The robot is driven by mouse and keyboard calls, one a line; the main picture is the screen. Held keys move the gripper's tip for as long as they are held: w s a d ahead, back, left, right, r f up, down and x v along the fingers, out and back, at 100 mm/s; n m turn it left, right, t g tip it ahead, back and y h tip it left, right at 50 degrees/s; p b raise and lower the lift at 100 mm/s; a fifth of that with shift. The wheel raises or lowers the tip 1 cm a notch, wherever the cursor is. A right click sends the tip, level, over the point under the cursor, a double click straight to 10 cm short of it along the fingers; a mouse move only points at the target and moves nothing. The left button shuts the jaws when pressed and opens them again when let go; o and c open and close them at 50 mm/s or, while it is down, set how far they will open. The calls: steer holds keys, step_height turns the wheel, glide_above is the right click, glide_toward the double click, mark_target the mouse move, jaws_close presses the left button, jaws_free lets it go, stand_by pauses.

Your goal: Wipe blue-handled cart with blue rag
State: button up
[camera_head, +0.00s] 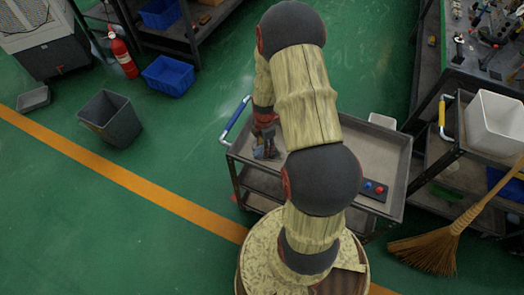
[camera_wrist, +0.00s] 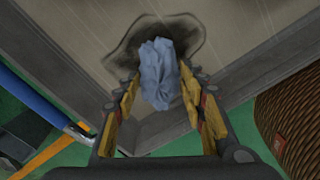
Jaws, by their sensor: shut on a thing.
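The blue-handled cart (camera_head: 386,150) stands in the middle of the head view, with its blue handle (camera_head: 236,119) on the left side. My gripper (camera_head: 265,140) is over the left end of its top tray. In the wrist view my gripper (camera_wrist: 160,100) is shut on the crumpled blue rag (camera_wrist: 158,72). The rag also shows small in the head view (camera_head: 266,153). A dark stain (camera_wrist: 125,62) lies on the tray (camera_wrist: 240,40) around and behind the rag. I cannot tell if the rag touches the tray. My arm hides the middle of the cart.
A panel with red and blue buttons (camera_head: 373,188) is at the cart's right front. A yellow-handled cart with a white bin (camera_head: 494,122) and a broom (camera_head: 440,243) stand to the right. A grey bin (camera_head: 112,119) stands on open green floor to the left.

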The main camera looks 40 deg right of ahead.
mark_target(257, 152)
steer(key=shift+w+d+r+b, duration=0.15)
steer(key=shift+w+d, duration=0.45)
steer(key=shift+d, duration=0.8)
steer(key=shift+w+d+f+b, duration=0.1)
steer(key=shift+w+d, duration=0.45)
steer(key=shift+d, duration=0.8)
steer(key=shift+w+d+r+b, duration=0.15)
steer(key=shift+w+d, duration=0.45)
steer(key=shift+d, duration=0.8)
steer(key=shift+w+a, duration=0.4)
steer(key=shift+w, duration=0.45)
steer(key=shift+s+a+r+p, duration=0.1)
steer(key=shift+s+a+p, duration=0.5)
steer(key=shift+a, duration=1.25)
steer(key=shift+s+a+r+p, duration=0.1)
steer(key=shift+s+a+p, duration=0.15)
steer(key=shift+s+a, duration=1.15)
steer(key=shift+s+a+r+p, duration=0.1)
steer(key=shift+s+a+p, duration=0.3)
steer(key=shift+a, duration=1.9)
steer(key=shift+w, duration=0.1)
steer(key=shift+r+p, duration=2.15)
steer(key=shift+r, duration=0.9)
step_height(257, 152, up, 3)
steer(key=shift+p, duration=1.05)
